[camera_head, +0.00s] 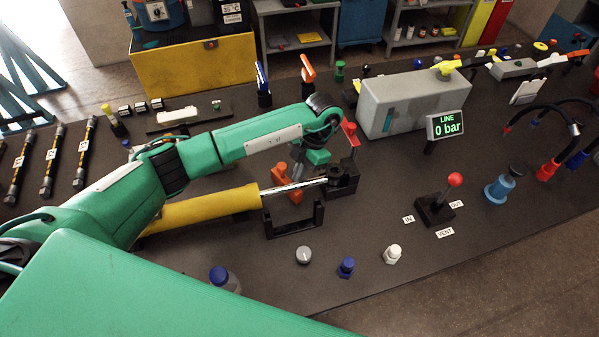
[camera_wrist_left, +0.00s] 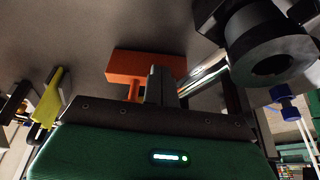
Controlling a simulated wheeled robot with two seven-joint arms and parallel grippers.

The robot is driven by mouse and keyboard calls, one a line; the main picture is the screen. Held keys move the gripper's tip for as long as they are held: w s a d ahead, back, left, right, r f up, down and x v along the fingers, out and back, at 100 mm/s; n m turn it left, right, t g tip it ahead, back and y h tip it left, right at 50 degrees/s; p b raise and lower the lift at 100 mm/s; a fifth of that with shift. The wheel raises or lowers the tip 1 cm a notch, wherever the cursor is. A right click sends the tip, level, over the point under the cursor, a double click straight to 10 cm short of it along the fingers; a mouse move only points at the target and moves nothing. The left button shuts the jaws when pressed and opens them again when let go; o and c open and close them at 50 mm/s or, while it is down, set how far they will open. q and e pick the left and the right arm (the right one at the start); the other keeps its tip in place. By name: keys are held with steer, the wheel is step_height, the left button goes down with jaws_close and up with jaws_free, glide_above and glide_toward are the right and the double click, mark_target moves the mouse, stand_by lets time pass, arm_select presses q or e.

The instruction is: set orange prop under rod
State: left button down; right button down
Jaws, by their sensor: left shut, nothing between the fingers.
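The orange prop (camera_head: 281,171) stands at the silver rod (camera_head: 300,186) of the yellow cylinder (camera_head: 205,209). Orange shows on both sides of the rod in the head view, and I cannot tell whether the prop touches it. In the left wrist view the prop (camera_wrist_left: 145,66) shows a broad orange plate with a thin stem, beside the rod (camera_wrist_left: 205,73). My left gripper (camera_head: 298,165) is just behind the prop and rod, its fingers (camera_wrist_left: 161,85) together and empty. The fingers hide part of the prop in the wrist view. My right gripper is not in view.
A black rod-end block (camera_head: 344,180) stands right of the prop, with a red upright part behind it. A black handle-shaped bracket (camera_head: 293,222) is in front of the rod. A grey box (camera_head: 411,101) and a red-knobbed lever (camera_head: 437,204) stand further right.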

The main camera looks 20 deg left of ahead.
arm_select(q)
steer(key=shift+s+f, duration=0.1)
steer(key=shift+s, duration=0.05)
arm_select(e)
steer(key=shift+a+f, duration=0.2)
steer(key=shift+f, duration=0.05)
